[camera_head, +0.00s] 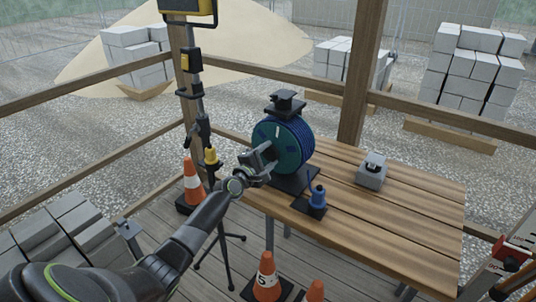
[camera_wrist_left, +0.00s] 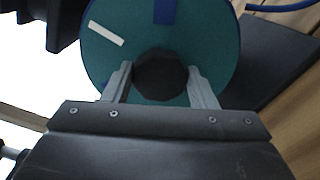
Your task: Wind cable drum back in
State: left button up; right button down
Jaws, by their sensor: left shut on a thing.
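The cable drum (camera_head: 296,139) stands on a black base at the left end of the wooden table. It has a teal face with a white mark and a blue mark, and blue cable shows around its rim. My left gripper (camera_head: 262,160) reaches it from the left. In the left wrist view the two fingers (camera_wrist_left: 160,84) are shut around a dark knob (camera_wrist_left: 160,74) in front of the teal drum face (camera_wrist_left: 215,45). A blue cable plug (camera_head: 318,195) stands on a small black plate by the table's front edge. My right gripper is not in view.
A grey box (camera_head: 371,171) sits on the wooden table (camera_head: 410,215), whose right part is clear. A tripod pole (camera_head: 196,100) and an orange cone (camera_head: 193,181) stand left of the drum. More cones (camera_head: 267,277) stand in front. A wooden rail runs behind.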

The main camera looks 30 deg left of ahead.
pick_arm(q)
jog(key=shift+n, duration=1)
jog(key=o, duration=1.4)
jog(key=shift+s+a+p, duration=0.25)
jog(key=shift+s+p, duration=0.45)
jog(key=shift+s, duration=2.2)
jog(key=shift+s+a+p, duration=0.2)
jog(key=shift+s+p, duration=0.45)
jog(key=shift+s, duration=2.25)
jog(key=shift+s+a+p, duration=0.25)
jog(key=shift+s+p, duration=0.45)
jog(key=shift+s, duration=2.2)
